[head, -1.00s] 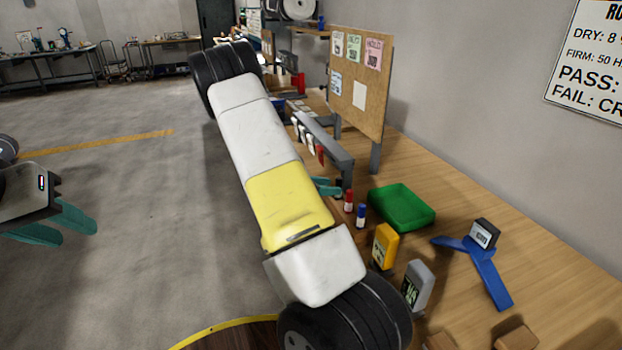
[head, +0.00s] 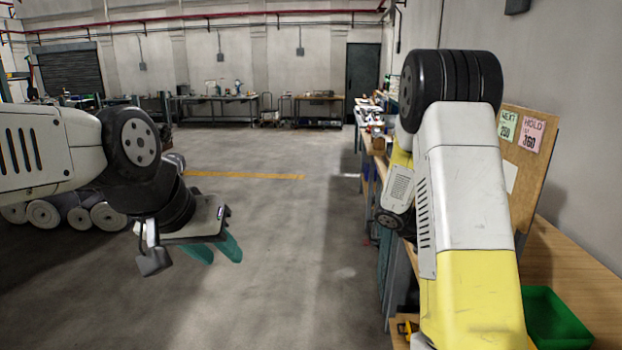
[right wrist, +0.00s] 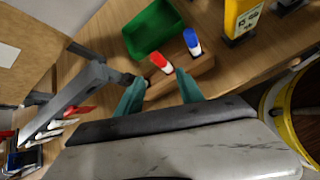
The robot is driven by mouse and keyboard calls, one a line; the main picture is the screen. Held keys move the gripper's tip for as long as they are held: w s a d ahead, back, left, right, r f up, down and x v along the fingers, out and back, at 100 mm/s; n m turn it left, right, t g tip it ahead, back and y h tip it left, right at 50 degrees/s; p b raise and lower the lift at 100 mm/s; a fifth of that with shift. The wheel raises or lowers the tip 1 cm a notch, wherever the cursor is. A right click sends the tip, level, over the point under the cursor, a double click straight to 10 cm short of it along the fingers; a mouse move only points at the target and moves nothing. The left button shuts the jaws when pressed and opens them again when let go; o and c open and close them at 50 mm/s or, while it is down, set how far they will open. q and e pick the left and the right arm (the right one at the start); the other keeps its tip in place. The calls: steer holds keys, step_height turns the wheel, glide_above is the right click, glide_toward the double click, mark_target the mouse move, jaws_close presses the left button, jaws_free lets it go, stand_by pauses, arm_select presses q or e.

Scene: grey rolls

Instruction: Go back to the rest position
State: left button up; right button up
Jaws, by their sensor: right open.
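My left gripper (head: 218,250) hangs over bare floor at the left of the head view. Its two teal fingers are apart with nothing between them. My right gripper (right wrist: 160,88) shows in the right wrist view, open, with its teal fingers spread. Its fingertips are near a wooden block (right wrist: 192,78) on the workbench, by a red marker (right wrist: 159,63) and a blue marker (right wrist: 192,43). I cannot tell whether they touch the block. In the head view my right arm runs down the right side, and its gripper does not show.
The workbench (head: 575,268) runs along the right wall, with a pinboard (head: 535,165) and a green tray (head: 552,322). Grey rolls (head: 75,215) lie at the left. The middle floor is clear.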

steer(key=s+a+r+m+t+y, duration=0.3)
steer(key=s+a+r+m+y, duration=0.2)
steer(key=s+a+r, duration=0.4)
steer(key=s+a+r+m+t+y, duration=0.3)
steer(key=s+a+r+m+y, duration=0.3)
steer(key=a, duration=0.8)
steer(key=s+r+m, duration=0.1)
steer(key=s+r, duration=0.2)
steer(key=r, duration=0.1)
steer(key=shift+s+a+t+y, duration=0.15)
steer(key=shift+s+t+y, duration=0.15)
steer(key=shift+t, duration=0.1)
